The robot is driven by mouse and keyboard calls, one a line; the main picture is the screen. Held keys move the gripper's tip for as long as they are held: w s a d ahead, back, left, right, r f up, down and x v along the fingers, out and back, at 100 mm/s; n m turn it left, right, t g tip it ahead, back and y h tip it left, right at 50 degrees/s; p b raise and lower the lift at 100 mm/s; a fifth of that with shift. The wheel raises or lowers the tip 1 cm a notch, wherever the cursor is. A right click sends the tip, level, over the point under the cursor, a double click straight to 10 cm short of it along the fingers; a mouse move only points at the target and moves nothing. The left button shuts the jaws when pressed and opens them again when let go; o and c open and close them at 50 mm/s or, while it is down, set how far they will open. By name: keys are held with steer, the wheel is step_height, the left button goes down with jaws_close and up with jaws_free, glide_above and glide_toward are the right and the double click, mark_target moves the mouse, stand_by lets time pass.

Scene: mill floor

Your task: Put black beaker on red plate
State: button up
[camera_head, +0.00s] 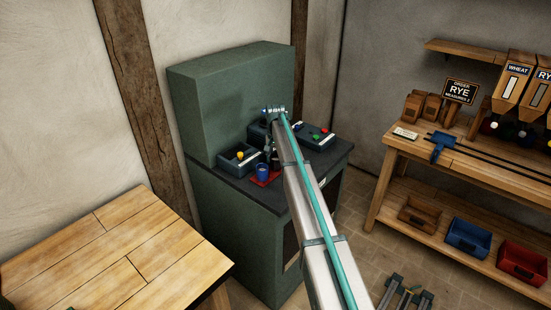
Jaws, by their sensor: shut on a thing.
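A red plate (260,181) lies on the dark top of the green cabinet, near its front edge. A blue cup (263,170) stands upright at the plate; I cannot tell whether it rests on the plate or just beside it. My arm reaches over the cabinet top from the lower right. My gripper (269,147) is small and dark here, just behind and above the plate. It is shut on a dark thing, apparently the black beaker (273,156), close to the plate's far right side. The arm partly hides it, and I cannot tell whether it touches the plate.
A dark tray (231,165) with a yellow item stands left of the plate. The cabinet's raised green back (225,95) bounds the top. A wooden table (110,255) is at lower left.

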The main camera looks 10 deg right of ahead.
steer(key=shift+f, duration=0.15)
steer(key=o, duration=1.2)
step_height(320, 180, up, 12)
steer(key=b, duration=0.3)
steer(key=shift+r+b, duration=0.2)
steer(key=shift+b, duration=0.1)
steer(key=shift+f, duration=0.1)
